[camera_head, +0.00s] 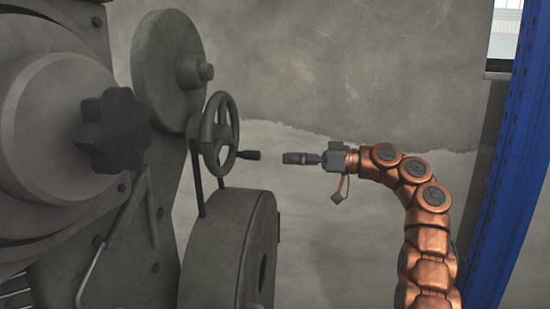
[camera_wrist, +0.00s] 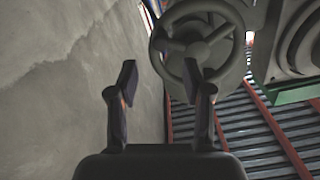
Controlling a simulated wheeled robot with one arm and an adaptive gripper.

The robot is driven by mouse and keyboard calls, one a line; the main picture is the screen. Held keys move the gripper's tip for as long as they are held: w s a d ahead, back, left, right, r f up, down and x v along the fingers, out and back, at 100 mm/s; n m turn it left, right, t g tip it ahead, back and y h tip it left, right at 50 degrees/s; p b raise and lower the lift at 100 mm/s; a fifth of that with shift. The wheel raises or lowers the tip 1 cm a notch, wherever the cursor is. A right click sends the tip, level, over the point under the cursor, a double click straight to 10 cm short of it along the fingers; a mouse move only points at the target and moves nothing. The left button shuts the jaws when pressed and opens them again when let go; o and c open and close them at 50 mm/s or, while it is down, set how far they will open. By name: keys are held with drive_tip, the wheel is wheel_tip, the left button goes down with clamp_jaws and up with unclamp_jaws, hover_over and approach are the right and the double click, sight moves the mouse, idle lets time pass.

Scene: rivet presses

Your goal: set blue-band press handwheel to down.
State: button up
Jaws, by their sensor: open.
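The grey spoked handwheel (camera_head: 209,131) stands upright on the side of the dark grey press. Its crank handle (camera_head: 249,155) sticks out to the right from the lower right part of the rim. No blue band shows on the press in either view. My gripper (camera_head: 287,158) is right of the handle, at nearly the same height and a short gap away in the picture. In the wrist view my gripper (camera_wrist: 160,80) has its fingers apart with nothing seen between them.
A large round disc (camera_head: 168,65) is above the handwheel and a thick drum (camera_head: 235,255) is below it. A dark lobed knob (camera_head: 113,130) is at left. A blue upright (camera_head: 510,150) stands at right.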

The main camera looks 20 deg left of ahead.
drive_tip(key=shift+w+d, duration=0.15)
drive_tip(key=shift+d, duration=0.85)
